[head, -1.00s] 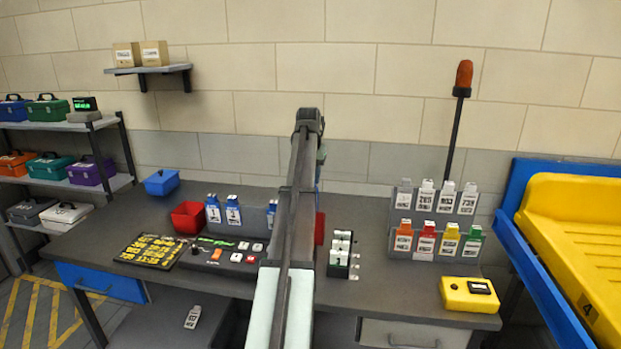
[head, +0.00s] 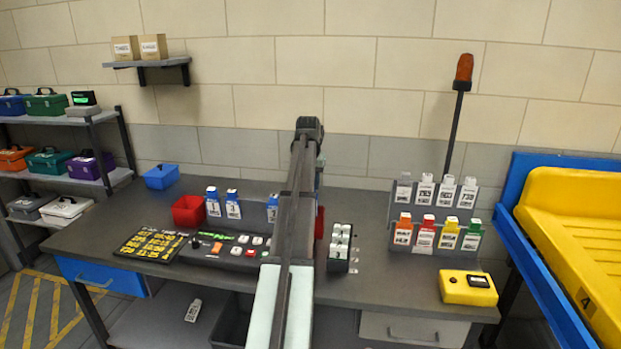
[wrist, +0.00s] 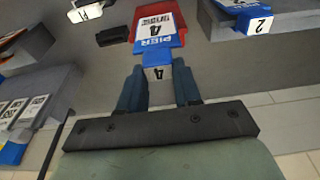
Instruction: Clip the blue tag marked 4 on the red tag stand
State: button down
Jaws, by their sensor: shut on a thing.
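The blue tag marked 4 (wrist: 158,50) is in the wrist view, its white label facing the camera. My gripper (wrist: 159,80) is shut on the tag's narrow top end, with one dark finger on each side. The red tag stand (wrist: 146,12) shows right behind the tag, and red edges show beside it. I cannot tell whether the tag is seated on the stand or only in front of it. In the head view a sliver of the red stand (head: 320,226) shows beside my arm, which hides the gripper and the held tag.
Another blue tag marked 2 (wrist: 258,22) stands close on the right in the wrist view. In the head view, a white-tag block (head: 340,248) is right of my arm, a control panel (head: 228,247) left, and a rack of coloured tags (head: 437,222) farther right.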

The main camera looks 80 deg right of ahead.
jog(key=shift+a+x, duration=0.25)
jog(key=shift+x, duration=0.95)
jog(key=shift+a+x, duration=0.25)
jog(key=shift+x, duration=0.95)
jog(key=shift+f, duration=0.15)
jog(key=c, duration=0.7)
grip_release()
jog(key=v, duration=1.4)
